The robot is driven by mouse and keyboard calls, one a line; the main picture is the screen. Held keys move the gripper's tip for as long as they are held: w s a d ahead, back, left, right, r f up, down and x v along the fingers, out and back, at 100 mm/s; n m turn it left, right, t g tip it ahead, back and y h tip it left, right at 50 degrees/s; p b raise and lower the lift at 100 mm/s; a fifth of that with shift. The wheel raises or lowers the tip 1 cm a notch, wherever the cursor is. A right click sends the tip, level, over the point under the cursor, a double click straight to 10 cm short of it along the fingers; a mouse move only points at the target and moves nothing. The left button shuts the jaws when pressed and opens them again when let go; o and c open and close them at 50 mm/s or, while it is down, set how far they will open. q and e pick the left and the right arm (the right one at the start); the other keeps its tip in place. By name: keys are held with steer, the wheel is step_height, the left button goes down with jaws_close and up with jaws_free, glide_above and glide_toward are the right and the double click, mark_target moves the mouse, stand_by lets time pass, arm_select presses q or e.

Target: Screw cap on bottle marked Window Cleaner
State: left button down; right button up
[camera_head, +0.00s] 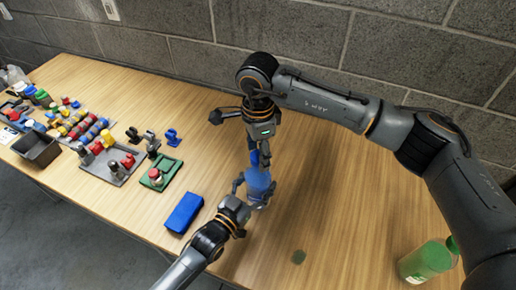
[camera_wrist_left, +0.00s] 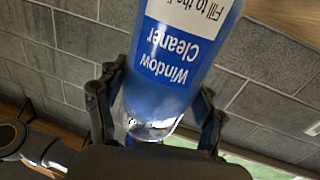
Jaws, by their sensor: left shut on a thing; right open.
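The Window Cleaner bottle (camera_head: 257,182) is a clear bottle with blue contents, on the middle of the table. Its blue-and-white label (camera_wrist_left: 180,60) reads upside down in the left wrist view. My left gripper (camera_head: 243,203) is shut on the bottle from the near side; its fingers flank the bottle in the left wrist view (camera_wrist_left: 152,112). My right gripper (camera_head: 262,145) points down directly above the bottle and is open. A blue cap-like part (camera_head: 262,157) shows between it and the bottle; I cannot tell whether the fingers touch it or whether it is seated on the neck.
A green bottle (camera_head: 426,261) is at the right, near my right arm. A blue block (camera_head: 184,212) lies left of my left gripper. Trays and a dark bin (camera_head: 37,149) with several small parts fill the table's left side. A block wall stands behind.

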steer(key=c, duration=1.2)
steer(key=shift+c, duration=0.2)
jaws_close()
steer(key=m, duration=0.8)
steer(key=o, duration=1.3)
jaws_free()
